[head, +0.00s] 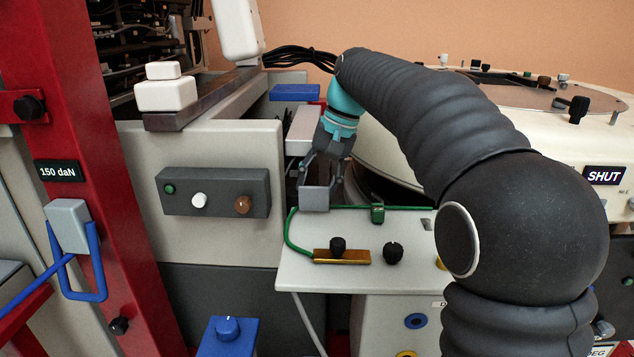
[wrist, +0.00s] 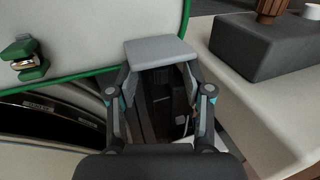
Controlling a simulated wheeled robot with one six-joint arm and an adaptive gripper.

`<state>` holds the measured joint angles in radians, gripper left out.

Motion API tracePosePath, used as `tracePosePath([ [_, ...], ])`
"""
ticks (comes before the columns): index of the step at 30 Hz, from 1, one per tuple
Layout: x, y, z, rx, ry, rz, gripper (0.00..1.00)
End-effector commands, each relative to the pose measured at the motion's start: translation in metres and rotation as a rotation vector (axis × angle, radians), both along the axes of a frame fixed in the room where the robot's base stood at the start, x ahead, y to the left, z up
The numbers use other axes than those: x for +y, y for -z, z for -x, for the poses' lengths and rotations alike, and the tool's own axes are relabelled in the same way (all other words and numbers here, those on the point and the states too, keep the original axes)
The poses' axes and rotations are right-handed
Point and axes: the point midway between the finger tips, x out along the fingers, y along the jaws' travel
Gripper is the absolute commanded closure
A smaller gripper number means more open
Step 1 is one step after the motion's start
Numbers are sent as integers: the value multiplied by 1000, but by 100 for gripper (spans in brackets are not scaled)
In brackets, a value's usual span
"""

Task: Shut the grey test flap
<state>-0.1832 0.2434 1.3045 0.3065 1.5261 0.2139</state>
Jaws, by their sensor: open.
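A small grey plate-like piece, which looks like the grey test flap (head: 314,199), stands at the back left corner of the pale bench top in the head view. In the wrist view the flap (wrist: 160,50) is a flat grey plate just beyond the fingertips, and its width spans about the gap between them. My gripper (head: 319,177) is open and points down at the flap from above and behind. In the wrist view my gripper (wrist: 159,78) has both fingers apart with nothing held. Whether a fingertip touches the flap, and its hinge, I cannot tell.
The pale bench top (head: 300,270) carries a green line, a green clip (head: 377,213), a brass bar (head: 342,256) and black knobs. A dark control box (head: 214,192) is on the housing to the left. A large round white machine (head: 400,150) stands close behind on the right.

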Motion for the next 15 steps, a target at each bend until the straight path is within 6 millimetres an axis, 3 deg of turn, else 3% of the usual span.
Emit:
tracePosePath([
  [5,0,0,0,0,0,0,49],
  [11,0,0,0,0,0,0,99],
  [15,0,0,0,0,0,0,100],
])
